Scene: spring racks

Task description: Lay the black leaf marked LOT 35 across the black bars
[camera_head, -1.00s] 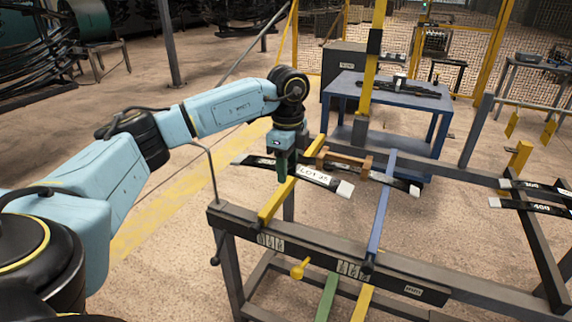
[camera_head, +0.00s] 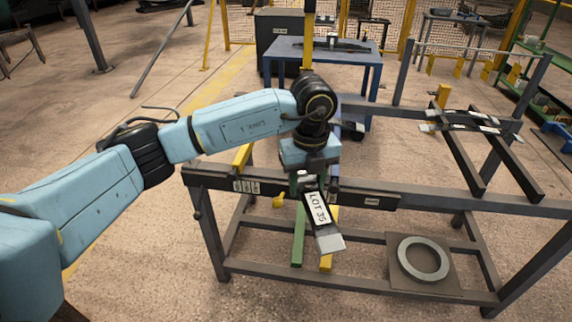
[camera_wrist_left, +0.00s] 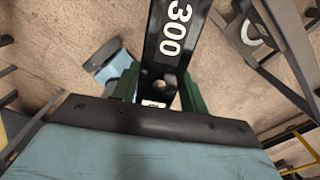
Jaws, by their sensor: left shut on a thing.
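My left gripper (camera_head: 314,177) is shut on the black leaf marked LOT 35 (camera_head: 320,215), which has a pale end. It holds the leaf tilted in front of the rack's near rail, with the pale end towards me. In the left wrist view the leaf (camera_wrist_left: 168,40) shows "300" and a hole, between the green fingers (camera_wrist_left: 160,90). The two black bars, the left one (camera_head: 466,158) and the right one (camera_head: 519,174), run to the right of the gripper. Dark leaves with white labels (camera_head: 462,127) lie across their far part; the nearer part is bare. My right gripper is out of view.
A yellow bar (camera_head: 242,156) and a green bar (camera_head: 298,240) belong to the left part. A pale ring (camera_head: 424,259) lies on a low plate. A blue table (camera_head: 285,48) stands behind.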

